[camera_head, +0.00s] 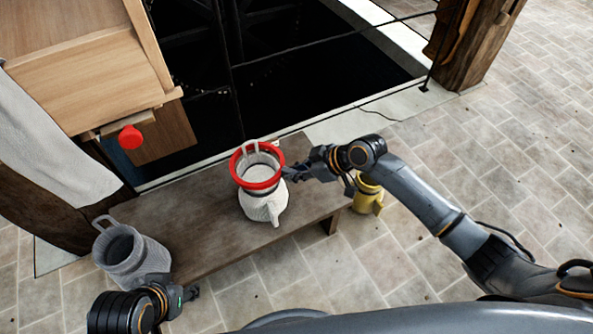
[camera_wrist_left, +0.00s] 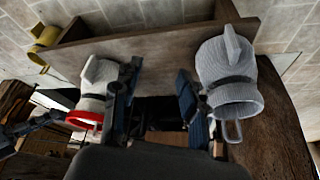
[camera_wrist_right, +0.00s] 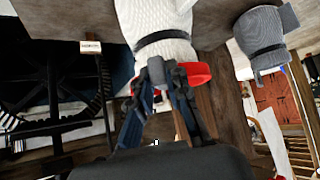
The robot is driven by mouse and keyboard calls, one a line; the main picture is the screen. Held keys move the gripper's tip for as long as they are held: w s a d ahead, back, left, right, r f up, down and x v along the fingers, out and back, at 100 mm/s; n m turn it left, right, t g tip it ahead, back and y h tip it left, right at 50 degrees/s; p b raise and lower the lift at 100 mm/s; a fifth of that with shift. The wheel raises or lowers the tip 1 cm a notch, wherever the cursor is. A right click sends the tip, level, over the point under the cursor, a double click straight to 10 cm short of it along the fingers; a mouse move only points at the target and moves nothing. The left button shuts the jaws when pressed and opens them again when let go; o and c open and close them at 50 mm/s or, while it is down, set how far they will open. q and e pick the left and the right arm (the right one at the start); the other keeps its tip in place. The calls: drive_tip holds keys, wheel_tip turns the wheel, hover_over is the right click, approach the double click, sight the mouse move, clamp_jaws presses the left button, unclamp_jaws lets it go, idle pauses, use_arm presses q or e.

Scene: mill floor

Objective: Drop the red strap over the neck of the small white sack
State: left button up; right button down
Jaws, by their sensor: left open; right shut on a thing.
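The small white sack (camera_head: 262,207) stands upright on the bench, its open mouth facing up. The red strap (camera_head: 240,172) is a ring around the sack's mouth, with the pale rim and a loop showing inside it. My right gripper (camera_head: 289,173) is shut on the strap's right side. In the right wrist view, the strap (camera_wrist_right: 199,74) encircles the sack's mouth end, beyond the dark band on its neck; whether it touches the cloth is unclear. The left wrist view also shows the strap (camera_wrist_left: 84,121) at the mouth. My left gripper (camera_head: 191,294) is open and empty, low at the left.
A larger grey sack (camera_head: 147,256) with a dark band stands at the bench's left end, near my left gripper. A yellow container (camera_head: 366,198) is beyond the bench's right end. A wooden box with a red knob (camera_head: 130,138) is behind. The bench (camera_head: 195,222) is bare between the sacks.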

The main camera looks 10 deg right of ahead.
drive_tip(key=shift+f, duration=0.35)
drive_tip(key=shift+f+b, duration=0.3)
drive_tip(key=shift+b, duration=0.1)
drive_tip(key=shift+f, duration=0.4)
drive_tip(key=shift+f+b, duration=0.75)
use_arm(q)
drive_tip(key=w+d+r+t+h+b, duration=0.1)
drive_tip(key=w+d+r+t, duration=0.2)
drive_tip(key=w+r+t, duration=0.3)
drive_tip(key=w+d+r+t+h+b, duration=0.1)
drive_tip(key=w+d+r+t+h, duration=0.1)
drive_tip(key=w+r+t, duration=0.4)
drive_tip(key=shift+w+d+r+m, duration=0.3)
drive_tip(key=shift+w+d+r, duration=0.25)
drive_tip(key=shift+w+r, duration=0.85)
use_arm(e)
drive_tip(key=shift+f, duration=1.65)
idle(0.5)
use_arm(q)
drive_tip(key=shift+w+f, duration=0.15)
drive_tip(key=shift+f, duration=0.1)
use_arm(e)
drive_tip(key=c, duration=1.2)
unclamp_jaws()
